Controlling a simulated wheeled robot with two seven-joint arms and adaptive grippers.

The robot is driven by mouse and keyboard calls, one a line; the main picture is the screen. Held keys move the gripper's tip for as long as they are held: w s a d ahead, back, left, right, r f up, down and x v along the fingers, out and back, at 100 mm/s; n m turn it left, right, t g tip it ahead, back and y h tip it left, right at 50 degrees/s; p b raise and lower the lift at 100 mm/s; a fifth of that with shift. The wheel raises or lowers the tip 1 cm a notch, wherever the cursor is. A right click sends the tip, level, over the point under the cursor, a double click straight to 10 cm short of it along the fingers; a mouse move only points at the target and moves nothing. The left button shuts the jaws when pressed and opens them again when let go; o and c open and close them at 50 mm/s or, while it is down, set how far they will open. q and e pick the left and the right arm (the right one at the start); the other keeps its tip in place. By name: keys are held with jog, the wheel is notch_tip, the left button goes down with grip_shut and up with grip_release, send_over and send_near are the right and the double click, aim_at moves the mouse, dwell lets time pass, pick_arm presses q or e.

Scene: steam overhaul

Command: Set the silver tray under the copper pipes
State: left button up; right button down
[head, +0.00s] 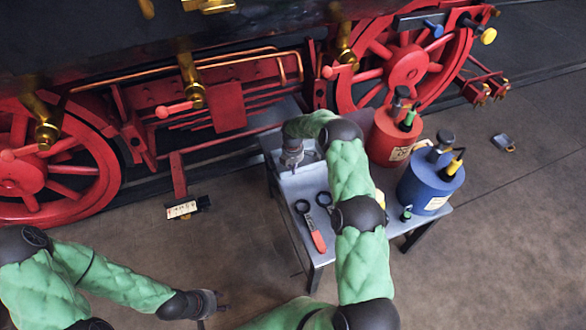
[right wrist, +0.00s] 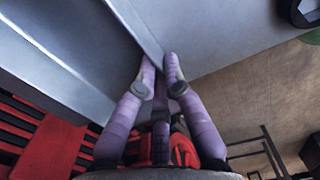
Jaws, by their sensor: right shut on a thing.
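The silver tray (head: 296,184) lies at the left end of the grey work table, beside the red locomotive; my right forearm and gripper hide part of it. My right gripper (head: 291,158) reaches down onto it. In the right wrist view, the fingers (right wrist: 160,70) are shut on the rim of the tray (right wrist: 75,50). The copper pipes (head: 236,60) run along the locomotive between the red wheels, to the upper left of the tray. My left gripper (head: 214,303) hangs low over the floor at the bottom, away from the table; its fingers are too small to read.
On the table (head: 432,214) stand a red canister (head: 388,140) and a blue canister (head: 428,185). A red-handled tool (head: 316,238) and a dark ring-ended tool lie in front. A small plate (head: 182,209) stands near the floor below the pipes.

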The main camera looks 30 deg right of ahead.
jog(key=shift+s+a+f, duration=0.1)
jog(key=shift+s+f, duration=0.05)
jog(key=shift+f, duration=0.05)
jog(key=c, duration=1.3)
grip_release()
jog(key=shift+o, duration=0.2)
jog(key=shift+r, duration=0.1)
jog(key=shift+r, duration=0.45)
notch_tip(320, 180, up, 11)
